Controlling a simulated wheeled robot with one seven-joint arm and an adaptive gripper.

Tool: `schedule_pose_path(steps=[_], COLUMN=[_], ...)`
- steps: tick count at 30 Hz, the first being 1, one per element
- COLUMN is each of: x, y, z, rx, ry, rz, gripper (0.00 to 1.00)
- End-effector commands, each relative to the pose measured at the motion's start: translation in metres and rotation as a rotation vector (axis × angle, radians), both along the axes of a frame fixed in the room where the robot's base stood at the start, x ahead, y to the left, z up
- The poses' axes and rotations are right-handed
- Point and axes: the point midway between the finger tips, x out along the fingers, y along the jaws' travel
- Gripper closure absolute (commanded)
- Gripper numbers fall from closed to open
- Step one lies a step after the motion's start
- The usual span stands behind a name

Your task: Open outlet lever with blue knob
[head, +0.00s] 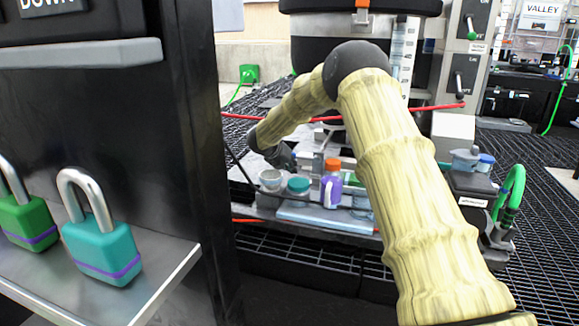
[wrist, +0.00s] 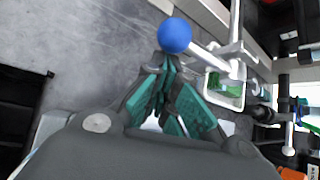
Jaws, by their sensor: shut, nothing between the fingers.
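The blue knob (wrist: 174,35) shows as a round ball in the wrist view. It is on the end of a white lever (wrist: 216,61) that runs right and down to white pipework. My gripper (wrist: 167,66), with teal finger pads, is shut and empty. Its fingertips are just below the knob in the picture, and I cannot tell whether they touch it. In the head view my gripper (head: 284,157) is small and dark beside the workbench, and I cannot make out the knob there.
A white-rimmed container with green inside (wrist: 225,92) is right of the fingers. In the head view, an orange-capped purple bottle (head: 331,184) and small jars stand on the bench. A black post (head: 190,130) and a shelf with padlocks (head: 100,240) stand at left.

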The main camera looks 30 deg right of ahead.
Motion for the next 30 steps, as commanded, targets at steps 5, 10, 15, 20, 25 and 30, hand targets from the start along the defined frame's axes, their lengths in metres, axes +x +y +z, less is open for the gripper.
schedule_pose_path(steps=[5,10,15,20,25,30], x=[0.0,0.0,0.002,0.004,0.005,0.009], y=[0.0,0.0,0.003,0.005,0.008,0.013], z=[0.0,0.001,0.004,0.006,0.009,0.012], rx=[0.0,0.006,0.032,0.045,0.063,0.094], ry=[0.0,-0.007,-0.037,-0.052,-0.073,-0.108], rz=[0.0,0.0,0.002,0.005,0.007,0.014], gripper=[1.0,1.0,1.0,1.0,1.0,1.0])
